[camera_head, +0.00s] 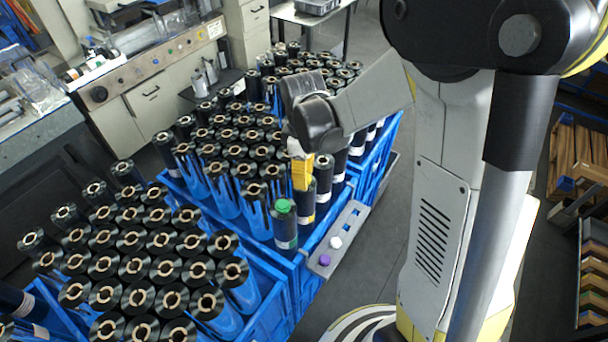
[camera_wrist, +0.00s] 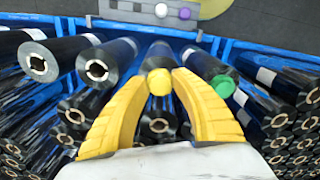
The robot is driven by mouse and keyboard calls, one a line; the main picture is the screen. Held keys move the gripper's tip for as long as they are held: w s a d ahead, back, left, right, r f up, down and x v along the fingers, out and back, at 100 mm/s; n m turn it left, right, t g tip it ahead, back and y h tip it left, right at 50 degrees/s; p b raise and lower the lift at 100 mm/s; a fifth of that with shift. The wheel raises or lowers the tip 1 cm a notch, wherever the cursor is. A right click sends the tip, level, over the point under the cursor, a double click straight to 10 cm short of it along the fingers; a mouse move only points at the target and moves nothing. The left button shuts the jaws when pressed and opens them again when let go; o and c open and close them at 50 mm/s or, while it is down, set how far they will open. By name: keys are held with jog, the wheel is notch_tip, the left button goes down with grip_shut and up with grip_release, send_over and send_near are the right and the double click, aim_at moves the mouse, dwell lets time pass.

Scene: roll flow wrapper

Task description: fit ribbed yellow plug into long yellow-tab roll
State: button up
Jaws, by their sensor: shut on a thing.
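My gripper (camera_head: 302,182) has yellow fingers and points down over the near right edge of the rolls in the blue crate. In the wrist view the fingertips (camera_wrist: 161,80) are shut on the yellow plug (camera_wrist: 159,83), one on each side. The plug lines up with the end of a dark roll (camera_wrist: 158,54) behind it and covers that roll's core. I cannot tell how deep it sits, or whether it touches. Its ribs do not show. In the head view the fingers hide the plug, and that roll (camera_head: 306,206) stands upright below them.
A roll with a green plug (camera_head: 284,207) stands just left of my gripper; the green plug (camera_wrist: 223,86) is close to the right finger. Other rolls crowd around. A grey rail (camera_head: 347,222) on the crate's edge bears a white plug (camera_head: 336,242) and a purple plug (camera_head: 325,260).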

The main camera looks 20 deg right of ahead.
jog(key=shift+f+b, duration=0.4)
jog(key=shift+f, duration=0.1)
jog(key=o, duration=0.4)
jog(key=shift+o, duration=0.2)
notch_tip(320, 180, up, 11)
jog(key=p, duration=0.7)
dwell(0.5)
jog(key=shift+s+f+b, duration=0.1)
jog(key=shift+f+b, duration=0.2)
jog(key=shift+b, duration=0.15)
jog(key=s+f+m+t+b, duration=0.7)
jog(key=f+b, duration=0.8)
jog(key=b, duration=1.1)
jog(key=s+m, duration=0.3)
jog(key=s, duration=0.2)
jog(key=shift+s+m, duration=0.25)
jog(key=shift+m, duration=0.15)
